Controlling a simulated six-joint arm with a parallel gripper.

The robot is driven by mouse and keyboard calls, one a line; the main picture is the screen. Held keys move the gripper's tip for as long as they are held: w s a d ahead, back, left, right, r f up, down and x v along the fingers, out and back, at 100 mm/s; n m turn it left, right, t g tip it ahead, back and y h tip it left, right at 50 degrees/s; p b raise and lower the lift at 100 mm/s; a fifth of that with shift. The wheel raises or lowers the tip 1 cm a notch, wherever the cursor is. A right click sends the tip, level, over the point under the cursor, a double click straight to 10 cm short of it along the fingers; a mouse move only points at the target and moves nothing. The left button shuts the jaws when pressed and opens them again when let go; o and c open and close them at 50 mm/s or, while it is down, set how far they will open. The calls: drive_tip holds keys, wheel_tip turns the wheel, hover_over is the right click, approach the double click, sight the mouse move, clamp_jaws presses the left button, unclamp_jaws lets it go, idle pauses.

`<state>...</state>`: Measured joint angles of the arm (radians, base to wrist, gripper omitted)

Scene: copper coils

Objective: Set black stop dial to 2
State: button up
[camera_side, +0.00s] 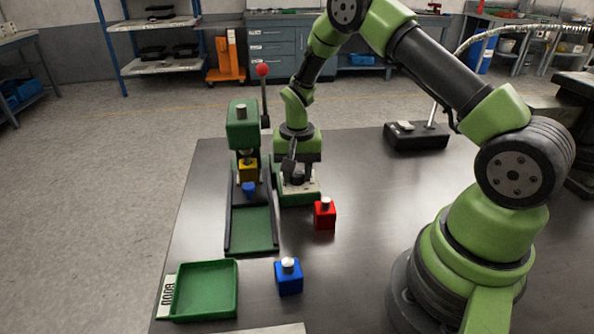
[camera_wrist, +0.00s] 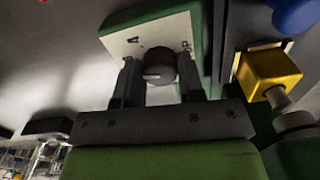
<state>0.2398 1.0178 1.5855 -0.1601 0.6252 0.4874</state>
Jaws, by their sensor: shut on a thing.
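The black stop dial (camera_wrist: 160,68) sits on a pale plate (camera_wrist: 120,42) with dark printed marks, on a green block. Its pointer line is hard to read, and the marks are partly covered. My gripper (camera_wrist: 160,75) is shut on the dial, one finger on each side of it. In the side view my gripper (camera_side: 297,176) points down at the plate (camera_side: 312,188), beside the green press (camera_side: 242,135); there the dial is mostly hidden by the fingers.
The press holds a yellow block (camera_side: 247,171) above a blue part, with a red-knobbed lever (camera_side: 262,70) beside it. A red block (camera_side: 325,215), a blue block (camera_side: 289,278) and an empty green tray (camera_side: 225,306) stand nearer. The table between the red block and my arm's base is clear.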

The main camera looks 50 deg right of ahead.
sight(297, 173)
drive_tip(key=n, duration=0.6)
drive_tip(key=shift+w+n, duration=0.1)
drive_tip(key=shift+n, duration=0.3)
idle(0.3)
drive_tip(key=o, duration=0.9)
wheel_tip(297, 173, up, 10)
drive_tip(key=shift+r, duration=0.1)
